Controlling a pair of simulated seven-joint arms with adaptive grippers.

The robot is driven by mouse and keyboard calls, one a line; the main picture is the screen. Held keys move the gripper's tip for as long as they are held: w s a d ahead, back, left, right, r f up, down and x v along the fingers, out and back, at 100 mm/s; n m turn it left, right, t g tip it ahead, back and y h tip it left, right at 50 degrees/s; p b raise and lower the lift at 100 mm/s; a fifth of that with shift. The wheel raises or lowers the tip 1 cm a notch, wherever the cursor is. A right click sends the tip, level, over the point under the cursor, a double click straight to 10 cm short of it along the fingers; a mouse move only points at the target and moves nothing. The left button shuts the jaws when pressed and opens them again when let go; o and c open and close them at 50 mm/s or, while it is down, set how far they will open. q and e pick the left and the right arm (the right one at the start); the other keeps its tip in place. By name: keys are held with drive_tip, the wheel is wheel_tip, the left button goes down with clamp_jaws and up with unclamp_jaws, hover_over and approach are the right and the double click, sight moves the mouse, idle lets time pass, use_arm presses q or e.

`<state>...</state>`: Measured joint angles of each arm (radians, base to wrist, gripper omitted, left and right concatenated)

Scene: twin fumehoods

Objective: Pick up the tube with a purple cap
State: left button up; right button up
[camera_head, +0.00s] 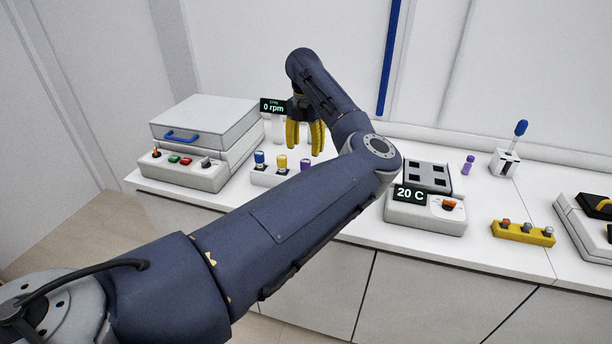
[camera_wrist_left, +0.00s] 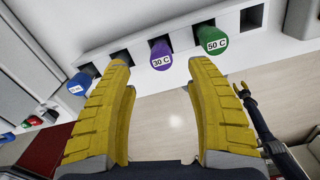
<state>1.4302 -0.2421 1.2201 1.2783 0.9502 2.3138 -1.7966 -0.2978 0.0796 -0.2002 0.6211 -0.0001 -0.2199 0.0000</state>
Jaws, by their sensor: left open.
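The purple-capped tube (camera_head: 305,166) stands in a white rack (camera_head: 268,180) at the right of blue and yellow caps in the head view. In the left wrist view its purple cap (camera_wrist_left: 160,56) is labelled 30 C, between my finger tips and beyond them. My left gripper (camera_head: 304,136) is open and empty, with yellow fingers pointing down above and behind the caps in the head view. It also shows in the left wrist view (camera_wrist_left: 160,75), with free space between the fingers and the purple cap. The tube's body is mostly hidden by its cap.
A blue cap (camera_wrist_left: 82,82) and a green cap (camera_wrist_left: 212,40) labelled 50 C flank the purple one. A device with a 0 rpm display (camera_head: 273,106) stands behind the rack. A 20 C heater block (camera_head: 425,215) stands right of my arm. Another purple item (camera_head: 468,165) lies beyond.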

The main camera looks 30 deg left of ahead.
use_arm(q)
drive_tip(key=shift+d+f, duration=0.1)
drive_tip(key=shift+f, duration=4.65)
drive_tip(key=shift+c, duration=0.3)
clamp_jaws()
